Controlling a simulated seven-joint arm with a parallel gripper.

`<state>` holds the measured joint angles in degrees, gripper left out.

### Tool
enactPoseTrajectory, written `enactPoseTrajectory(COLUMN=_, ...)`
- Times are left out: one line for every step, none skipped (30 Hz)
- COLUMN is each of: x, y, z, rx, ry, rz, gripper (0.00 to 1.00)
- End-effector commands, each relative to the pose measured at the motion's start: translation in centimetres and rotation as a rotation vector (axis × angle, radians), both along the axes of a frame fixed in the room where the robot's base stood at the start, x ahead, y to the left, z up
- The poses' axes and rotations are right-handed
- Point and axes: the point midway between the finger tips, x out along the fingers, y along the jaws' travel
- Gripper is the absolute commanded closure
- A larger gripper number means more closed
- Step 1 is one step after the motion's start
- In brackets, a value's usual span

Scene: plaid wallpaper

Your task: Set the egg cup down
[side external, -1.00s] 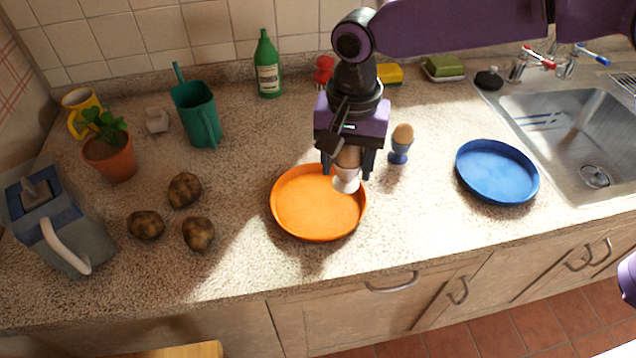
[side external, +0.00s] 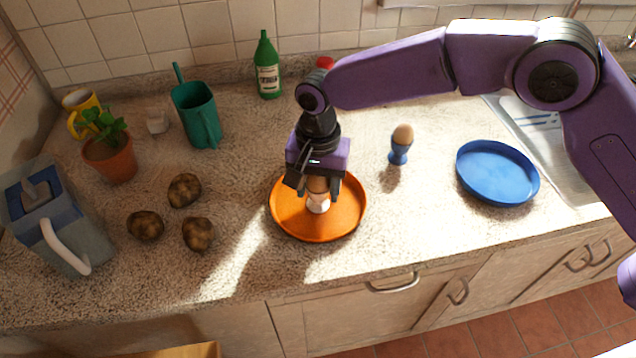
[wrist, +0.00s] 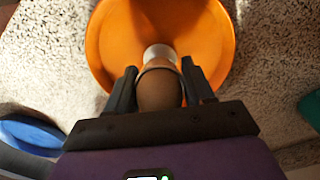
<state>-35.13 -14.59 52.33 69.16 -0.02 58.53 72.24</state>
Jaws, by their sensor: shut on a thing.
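My gripper (side external: 317,187) is shut on a white egg cup (side external: 318,205) with a brown egg in it. The cup is upright over the middle of the orange plate (side external: 285,215); whether its base touches the plate I cannot tell. In the wrist view the brown egg (wrist: 158,90) sits between my fingers, with the white cup (wrist: 159,52) beyond it against the orange plate (wrist: 110,45). A second egg cup (side external: 398,156), blue with a brown egg, stands on the counter right of the plate.
A blue plate (side external: 497,172) lies to the right by the sink. Several potatoes (side external: 185,190), a potted plant (side external: 112,160), a grey-blue jug (side external: 60,220) and a green watering can (side external: 197,115) are at the left. A green bottle (side external: 267,68) stands at the back.

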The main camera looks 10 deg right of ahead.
Motion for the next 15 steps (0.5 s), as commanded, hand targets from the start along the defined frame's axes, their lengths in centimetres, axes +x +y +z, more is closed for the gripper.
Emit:
enactPoseTrajectory(x=0.02, y=0.02, z=0.08, rx=0.001, ry=-0.002, rz=0.0, gripper=0.79)
enactPoseTrajectory(x=0.02, y=0.01, z=0.08, rx=0.002, ry=-0.001, rz=0.0, gripper=0.79)
enactPoseTrajectory(x=0.02, y=0.01, z=0.09, rx=0.001, ry=0.0, rz=0.0, gripper=0.79)
enactPoseTrajectory(x=0.02, y=0.01, z=0.09, rx=0.001, ry=0.0, rz=0.0, gripper=0.79)
enactPoseTrajectory(x=0.02, y=0.01, z=0.08, rx=0.001, ry=0.0, rz=0.0, gripper=0.79)
enactPoseTrajectory(x=0.01, y=0.01, z=0.01, rx=0.001, ry=0.0, rz=0.0, gripper=0.79)
enactPoseTrajectory(x=0.01, y=0.01, z=-0.06, rx=0.001, ry=0.0, rz=0.0, gripper=0.79)
enactPoseTrajectory(x=0.01, y=0.0, z=-0.14, rx=0.001, ry=0.0, rz=0.0, gripper=0.79)
enactPoseTrajectory(x=0.01, y=0.0, z=-0.25, rx=0.001, ry=0.0, rz=0.0, gripper=0.79)
enactPoseTrajectory(x=0.01, y=0.0, z=-0.26, rx=0.001, ry=0.0, rz=0.0, gripper=0.41)
enactPoseTrajectory(x=0.01, y=0.0, z=-0.24, rx=0.001, ry=0.0, rz=0.0, gripper=0.31)
enactPoseTrajectory(x=0.01, y=0.0, z=-0.24, rx=0.001, ry=0.0, rz=0.0, gripper=0.22)
enactPoseTrajectory(x=0.01, y=0.0, z=-0.23, rx=0.001, ry=0.0, rz=0.0, gripper=0.22)
enactPoseTrajectory(x=0.01, y=0.0, z=-0.23, rx=0.001, ry=0.0, rz=0.0, gripper=0.22)
enactPoseTrajectory(x=0.01, y=0.0, z=-0.23, rx=0.001, ry=0.0, rz=0.0, gripper=0.22)
